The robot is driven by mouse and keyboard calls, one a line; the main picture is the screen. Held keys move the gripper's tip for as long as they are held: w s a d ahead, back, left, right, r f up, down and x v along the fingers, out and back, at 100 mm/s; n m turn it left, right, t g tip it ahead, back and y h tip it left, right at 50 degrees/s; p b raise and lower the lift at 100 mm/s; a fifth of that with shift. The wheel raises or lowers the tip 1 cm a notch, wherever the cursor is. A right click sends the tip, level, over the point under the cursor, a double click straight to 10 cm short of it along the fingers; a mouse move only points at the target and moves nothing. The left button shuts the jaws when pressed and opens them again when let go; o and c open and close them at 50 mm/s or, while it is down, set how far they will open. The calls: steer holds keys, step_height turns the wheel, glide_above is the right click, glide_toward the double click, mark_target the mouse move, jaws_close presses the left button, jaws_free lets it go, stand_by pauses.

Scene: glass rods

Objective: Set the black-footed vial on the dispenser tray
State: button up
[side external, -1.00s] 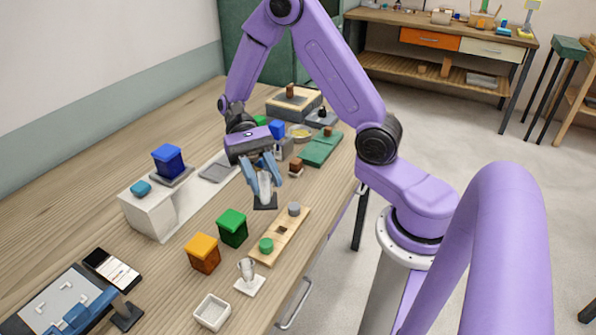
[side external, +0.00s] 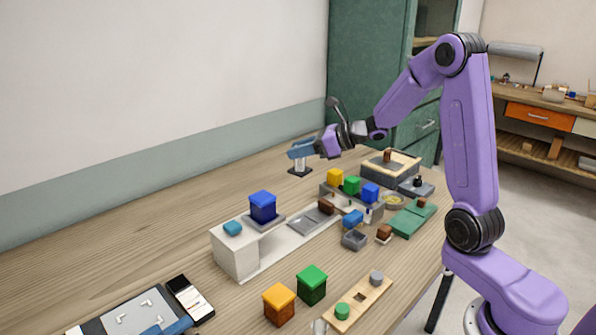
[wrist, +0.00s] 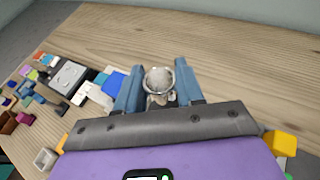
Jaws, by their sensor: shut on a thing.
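My gripper (side external: 300,152) has blue fingers shut on the black-footed vial (side external: 299,163), over the far left part of the table. The vial looks roughly upright with its dark square foot lowest; I cannot tell whether the foot touches the wood. In the wrist view the vial's round rim (wrist: 159,80) sits between the two fingers. A white dispenser-like unit (side external: 236,256) has a blue button on top, and a flat grey tray (side external: 307,221) lies on its low white base. The gripper is beyond this tray, clear of it.
Yellow, green and blue blocks (side external: 352,186) stand on a grey rack to the right of the tray. Orange (side external: 279,304) and green (side external: 312,284) boxes are nearer. Bare wood lies around the vial and to its left.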

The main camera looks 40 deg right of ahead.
steer(key=w+d+m+t+h, duration=0.1)
steer(key=d+m+h, duration=0.1)
steer(key=d, duration=0.1)
glide_above(304, 225)
step_height(304, 225, down, 12)
steer(key=shift+w+d+f, duration=0.1)
steer(key=shift+f, duration=3.4)
steer(key=o, duration=1.1)
steer(key=v, duration=1.7)
steer(key=shift+d, duration=0.1)
